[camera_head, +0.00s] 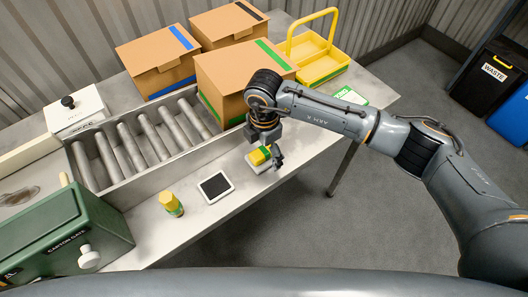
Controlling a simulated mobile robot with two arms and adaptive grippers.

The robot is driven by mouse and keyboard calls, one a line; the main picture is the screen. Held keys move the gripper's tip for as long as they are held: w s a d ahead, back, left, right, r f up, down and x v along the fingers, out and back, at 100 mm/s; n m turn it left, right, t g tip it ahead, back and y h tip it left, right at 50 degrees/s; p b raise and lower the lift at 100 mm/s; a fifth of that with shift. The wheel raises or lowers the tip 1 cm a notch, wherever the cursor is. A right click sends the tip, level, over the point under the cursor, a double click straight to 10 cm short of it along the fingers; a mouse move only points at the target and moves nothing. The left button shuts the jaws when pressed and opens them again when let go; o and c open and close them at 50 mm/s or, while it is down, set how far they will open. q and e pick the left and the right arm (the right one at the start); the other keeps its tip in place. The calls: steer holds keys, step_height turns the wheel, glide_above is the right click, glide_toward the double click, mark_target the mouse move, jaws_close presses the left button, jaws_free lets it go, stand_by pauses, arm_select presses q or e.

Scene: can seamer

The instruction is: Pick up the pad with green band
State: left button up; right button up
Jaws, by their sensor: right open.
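A small pad (262,166) with a whitish body and a green band sits near the front edge of the metal table, with a yellow block-like part on top. My right gripper (267,148) hangs pointing down at it, its fingers apart around or just beside the yellow part. The fingers and wrist hide some of the pad, and I cannot tell whether they touch it. My left gripper is not in view.
A dark flat pad in a white frame (215,186) and a yellow bottle (171,204) stand to the left. A roller conveyor (130,149), cardboard boxes (157,57) and a yellow basket (317,68) lie behind. A green machine (70,238) is at front left. Bare table surrounds the small items.

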steer(key=c, duration=1.2)
steer(key=shift+r, duration=0.15)
steer(key=shift+c, duration=0.2)
steer(key=shift+r, duration=0.55)
steer(key=s+a+r+b, duration=0.4)
steer(key=s+r, duration=0.7)
steer(key=s, duration=0.2)
steer(key=shift+s+r, duration=0.25)
steer(key=shift+r, duration=0.1)
steer(key=o, duration=0.6)
steer(key=c, duration=0.5)
